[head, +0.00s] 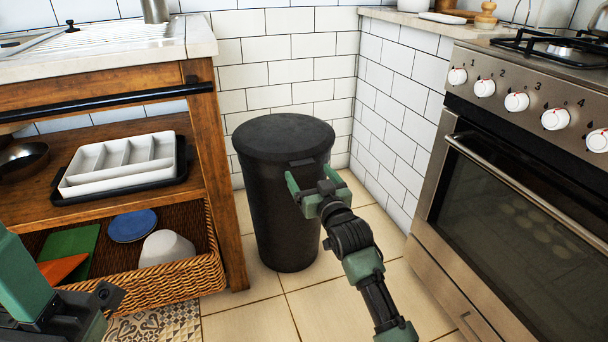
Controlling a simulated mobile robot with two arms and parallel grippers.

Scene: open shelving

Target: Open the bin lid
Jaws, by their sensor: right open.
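The bin (281,215) is a dark, round, upright container on the tiled floor in the corner between the wooden unit and the oven. Its lid (283,137) is shut, with a small tab (302,162) at the front right of the rim. My right gripper (309,175) is open and empty, its two fingers pointing at the bin just by the tab. I cannot tell whether a finger touches the bin. Part of my left arm shows at the lower left; its fingertips cannot be made out clearly.
A wooden shelf unit (208,150) stands left of the bin, with a white cutlery tray (122,163) and a wicker basket (175,278). A steel oven (520,185) stands to the right. White tiled walls close off the back. Bare floor (250,315) lies in front of the bin.

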